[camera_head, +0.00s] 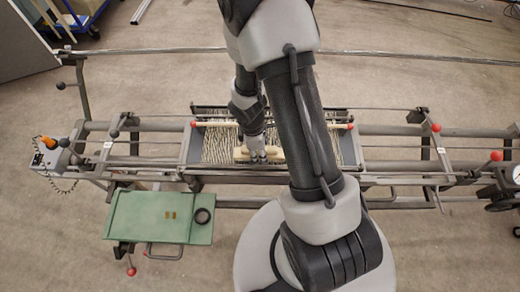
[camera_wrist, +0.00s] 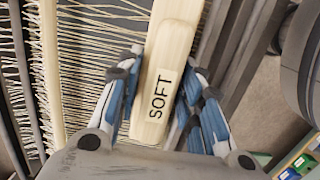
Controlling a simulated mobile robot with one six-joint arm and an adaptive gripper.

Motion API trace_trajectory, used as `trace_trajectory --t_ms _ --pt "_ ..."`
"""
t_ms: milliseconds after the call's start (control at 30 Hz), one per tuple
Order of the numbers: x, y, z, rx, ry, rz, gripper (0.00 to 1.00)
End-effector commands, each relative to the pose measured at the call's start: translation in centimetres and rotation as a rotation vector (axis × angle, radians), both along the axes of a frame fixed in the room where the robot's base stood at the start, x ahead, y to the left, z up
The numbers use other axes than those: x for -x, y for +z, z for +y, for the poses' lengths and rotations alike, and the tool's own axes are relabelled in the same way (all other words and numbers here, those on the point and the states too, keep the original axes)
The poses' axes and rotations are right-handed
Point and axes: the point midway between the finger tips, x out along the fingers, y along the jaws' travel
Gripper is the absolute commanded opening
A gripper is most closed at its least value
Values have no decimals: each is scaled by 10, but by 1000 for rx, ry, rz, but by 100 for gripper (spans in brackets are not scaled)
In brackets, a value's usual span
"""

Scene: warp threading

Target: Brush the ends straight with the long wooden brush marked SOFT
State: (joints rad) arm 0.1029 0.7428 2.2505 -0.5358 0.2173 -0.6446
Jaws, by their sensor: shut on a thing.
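The long wooden brush (camera_wrist: 176,50) marked SOFT is pale wood with a white label, and my gripper (camera_wrist: 160,95) is shut on it in the wrist view. In the head view the brush (camera_head: 241,153) lies across the front part of the warp threads, with my gripper (camera_head: 257,153) above it. The pale thread ends (camera_wrist: 95,60) run beside the brush in the wrist view, many of them loose and crossing. In the head view the threads (camera_head: 217,143) fill the frame, and my arm hides its right part. I cannot tell whether the bristles touch the threads.
Metal rails and red-knobbed levers (camera_head: 436,128) flank the thread frame.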

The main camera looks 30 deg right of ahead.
Motion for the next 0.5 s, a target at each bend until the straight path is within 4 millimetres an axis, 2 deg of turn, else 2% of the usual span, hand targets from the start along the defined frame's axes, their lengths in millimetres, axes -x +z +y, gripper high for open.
trace_trajectory --t_ms 33,133,400,500 --pt "9 -4 1 -1 -1 20 0" --pt "9 1 1 -1 -1 20 0" --pt "6 35 1 0 -2 15 0" --pt "5 35 -3 0 -3 12 0"
